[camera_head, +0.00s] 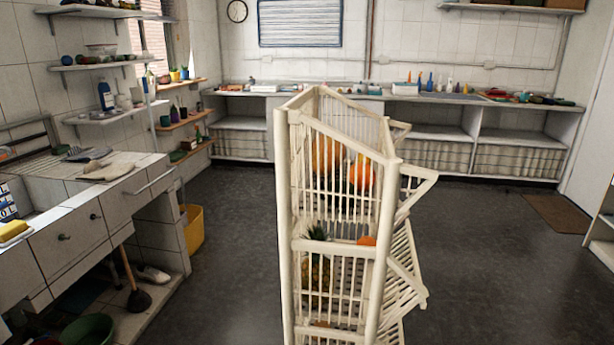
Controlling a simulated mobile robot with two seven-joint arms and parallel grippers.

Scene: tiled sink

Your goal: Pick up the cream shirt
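A flat, pale cream cloth-like item (106,172) lies on the tiled counter (136,161) at the left, near its far end. It may be the cream shirt, but it is too small to tell. A greyish item (86,155) lies just behind it. No other shirt can be made out. Neither of my grippers is in view.
A tall cream slatted rack (300,255) holding orange round things (362,172) and a pineapple (317,268) stands close in front, in the middle. A yellow bucket (194,228) is beside the left counter. Dark floor (490,260) is clear to the right.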

